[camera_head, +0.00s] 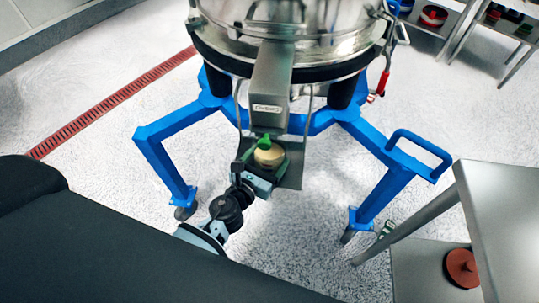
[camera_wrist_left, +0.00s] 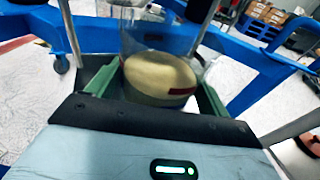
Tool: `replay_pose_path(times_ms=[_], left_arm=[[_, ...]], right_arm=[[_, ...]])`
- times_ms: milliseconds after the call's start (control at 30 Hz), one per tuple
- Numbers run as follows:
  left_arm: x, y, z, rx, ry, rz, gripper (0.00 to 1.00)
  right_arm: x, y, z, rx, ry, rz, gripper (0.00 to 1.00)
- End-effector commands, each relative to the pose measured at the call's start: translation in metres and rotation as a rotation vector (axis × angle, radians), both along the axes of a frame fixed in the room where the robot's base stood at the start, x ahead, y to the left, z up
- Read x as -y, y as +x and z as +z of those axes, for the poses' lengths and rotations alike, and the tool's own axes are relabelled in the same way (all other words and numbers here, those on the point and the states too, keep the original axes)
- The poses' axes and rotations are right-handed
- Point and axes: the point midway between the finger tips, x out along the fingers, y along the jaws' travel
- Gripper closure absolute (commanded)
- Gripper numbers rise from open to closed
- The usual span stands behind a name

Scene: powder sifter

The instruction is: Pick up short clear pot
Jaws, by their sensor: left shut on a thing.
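The short clear pot (camera_wrist_left: 160,85) stands between the green fingers of my left gripper (camera_wrist_left: 155,90) in the left wrist view. It is see-through and holds a pale yellow-beige powder, with a small dark red mark on its side. In the head view the pot (camera_head: 269,155) is below the sifter's metal outlet chute (camera_head: 271,85), above a small grey plate. My left gripper (camera_head: 266,160) is shut on the pot. My right gripper is not in view.
The steel sifter (camera_head: 290,30) stands on a blue wheeled frame (camera_head: 385,150), whose legs spread on both sides of my left gripper. A steel table (camera_head: 505,215) is at the right, with a reddish-brown round object (camera_head: 462,267) on its lower shelf. Speckled floor is clear at the left.

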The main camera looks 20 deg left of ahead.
Motion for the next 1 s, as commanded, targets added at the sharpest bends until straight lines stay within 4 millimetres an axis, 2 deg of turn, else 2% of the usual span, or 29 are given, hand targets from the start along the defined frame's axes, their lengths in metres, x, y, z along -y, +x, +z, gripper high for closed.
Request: replay_pose_path(times_ms=[100,467,800,1000], left_arm=[[0.0,0.0,0.001,0.001,0.0,0.0,0.53],[0.0,0.0,0.008,0.003,0.002,0.0,0.53],[0.0,0.002,0.043,0.007,0.002,-0.001,0.53],[-0.01,-0.045,0.038,-0.002,0.001,-0.001,0.53]], right_arm=[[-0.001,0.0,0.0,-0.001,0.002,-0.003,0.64],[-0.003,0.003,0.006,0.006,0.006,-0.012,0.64],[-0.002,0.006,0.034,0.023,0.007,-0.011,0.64],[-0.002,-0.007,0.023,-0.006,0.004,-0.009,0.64]])
